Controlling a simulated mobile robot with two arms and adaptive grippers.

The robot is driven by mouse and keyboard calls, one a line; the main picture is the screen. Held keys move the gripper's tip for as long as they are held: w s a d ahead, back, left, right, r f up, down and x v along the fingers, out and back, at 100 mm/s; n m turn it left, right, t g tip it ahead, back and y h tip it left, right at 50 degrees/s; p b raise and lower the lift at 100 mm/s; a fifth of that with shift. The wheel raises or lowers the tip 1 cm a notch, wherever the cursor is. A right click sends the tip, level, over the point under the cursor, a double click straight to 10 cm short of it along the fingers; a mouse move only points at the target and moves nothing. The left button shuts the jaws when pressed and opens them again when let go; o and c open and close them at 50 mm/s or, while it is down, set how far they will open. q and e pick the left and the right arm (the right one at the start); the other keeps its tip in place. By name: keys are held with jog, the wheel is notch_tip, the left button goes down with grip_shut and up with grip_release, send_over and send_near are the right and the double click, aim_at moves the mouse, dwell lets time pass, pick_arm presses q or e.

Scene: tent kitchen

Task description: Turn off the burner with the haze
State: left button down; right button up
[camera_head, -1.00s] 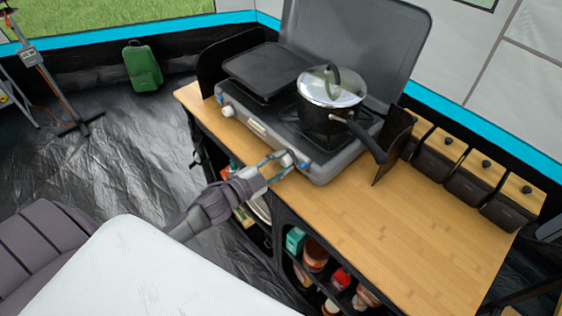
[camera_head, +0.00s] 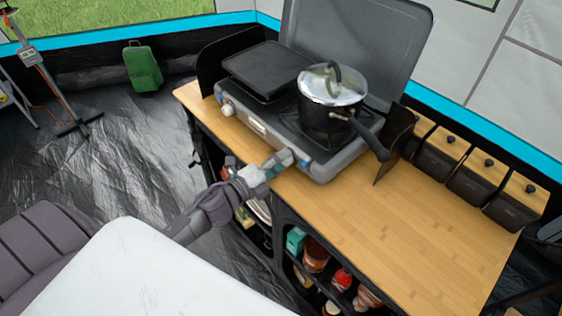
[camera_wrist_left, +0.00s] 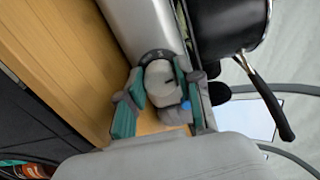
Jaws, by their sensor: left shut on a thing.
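The grey camp stove (camera_head: 262,127) stands on the wooden counter with its lid up. A black pot (camera_head: 333,105) with a glass lid sits on its right burner; I cannot make out any haze. My left gripper (camera_head: 281,160) is at the right knob on the stove's front. In the left wrist view the white knob (camera_wrist_left: 161,80) sits between the green-padded fingers of my left gripper (camera_wrist_left: 156,93), which are shut on it. In the head view the fingers hide the knob. The left knob (camera_head: 228,109) is free. My right gripper is out of view.
A black griddle (camera_head: 265,70) covers the stove's left side. The pot's handle (camera_head: 370,140) sticks out over the front right. The counter (camera_head: 400,225) is bare to the right, with several wooden-lidded boxes (camera_head: 477,175) at its back. Shelves below hold jars.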

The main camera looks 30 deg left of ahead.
pick_arm(q)
jog(key=shift+m, duration=0.6)
jog(key=c, duration=0.7)
grip_release()
jog(key=shift+c, duration=0.2)
